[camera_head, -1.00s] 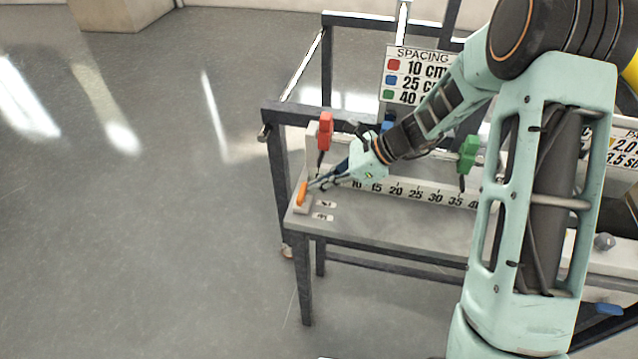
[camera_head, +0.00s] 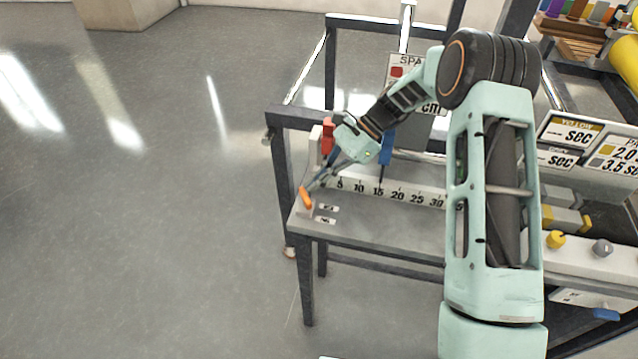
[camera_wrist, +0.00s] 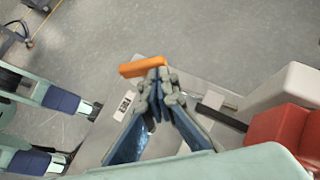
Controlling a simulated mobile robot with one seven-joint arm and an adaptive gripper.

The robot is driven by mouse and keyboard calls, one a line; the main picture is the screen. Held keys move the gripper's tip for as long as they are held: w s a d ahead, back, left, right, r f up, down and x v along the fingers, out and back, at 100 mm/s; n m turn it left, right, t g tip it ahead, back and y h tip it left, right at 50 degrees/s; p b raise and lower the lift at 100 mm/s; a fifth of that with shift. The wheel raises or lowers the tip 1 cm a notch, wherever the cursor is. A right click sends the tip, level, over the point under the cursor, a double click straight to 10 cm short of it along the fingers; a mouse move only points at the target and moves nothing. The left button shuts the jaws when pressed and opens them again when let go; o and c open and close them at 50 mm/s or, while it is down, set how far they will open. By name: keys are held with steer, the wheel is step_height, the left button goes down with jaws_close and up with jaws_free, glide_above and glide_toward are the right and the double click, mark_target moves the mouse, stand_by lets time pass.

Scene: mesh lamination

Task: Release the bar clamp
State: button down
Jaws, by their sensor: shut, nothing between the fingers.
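The bar clamp's orange handle (camera_head: 305,198) stands at the left end of the grey worktable, at the end of the scale bar. It leans to the left in the head view. In the wrist view the orange handle (camera_wrist: 143,66) lies just beyond my fingertips. My gripper (camera_head: 313,185) points down and left, shut and empty, with its tips right beside the handle. In the wrist view my gripper (camera_wrist: 160,84) shows its fingertips together; I cannot tell whether they touch the handle. The clamp's lower part is partly hidden.
A numbered scale bar (camera_head: 398,194) runs along the table (camera_head: 380,222). A red block (camera_head: 328,138) and a blue marker (camera_head: 386,150) stand along it behind my gripper. Yellow and grey knobs (camera_head: 556,239) sit to the right. Open floor (camera_head: 150,220) lies left of the table.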

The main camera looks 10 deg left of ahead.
steer(key=shift+w+a, duration=0.2)
steer(key=shift+a, duration=1.15)
steer(key=shift+s+a, duration=0.1)
steer(key=shift+a, duration=0.3)
steer(key=shift+d+r, duration=0.1)
stand_by(1.6)
steer(key=v, duration=0.7)
steer(key=shift+d+r, duration=0.1)
steer(key=shift+r, duration=0.05)
steer(key=shift+d, duration=0.1)
